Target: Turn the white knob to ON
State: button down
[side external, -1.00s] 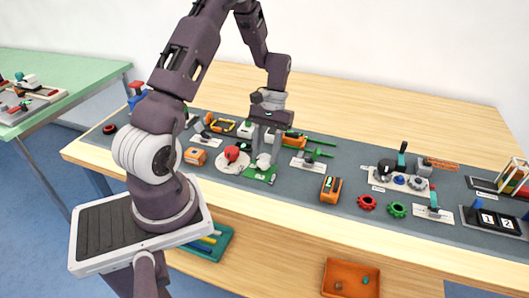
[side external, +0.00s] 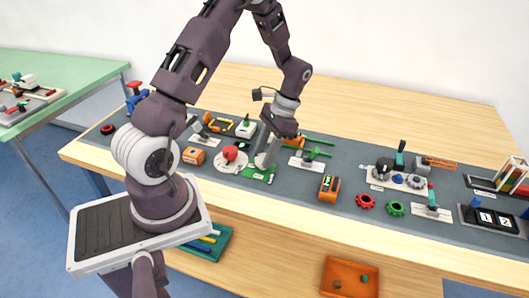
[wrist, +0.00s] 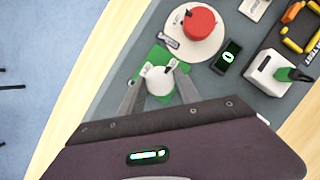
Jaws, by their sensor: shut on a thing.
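The white knob (wrist: 160,80) sits on a green base (wrist: 148,54) on the mat. In the wrist view my gripper (wrist: 158,90) has one finger on each side of the knob and is shut on it. In the side view my gripper (side external: 268,150) points down at the knob and mostly hides it, while part of the green base (side external: 259,176) shows below. I cannot read any ON marking or tell which setting the knob points to.
A red knob on a round white plate (side external: 230,153) stands just left of the green base. A white box with a green switch (side external: 246,129) is behind. An orange bin (side external: 350,278) is below the table.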

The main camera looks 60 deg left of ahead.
dwell(0.5)
jog(key=c, duration=0.9)
grip_release()
jog(key=shift+o, duration=0.2)
jog(key=v, duration=0.7)
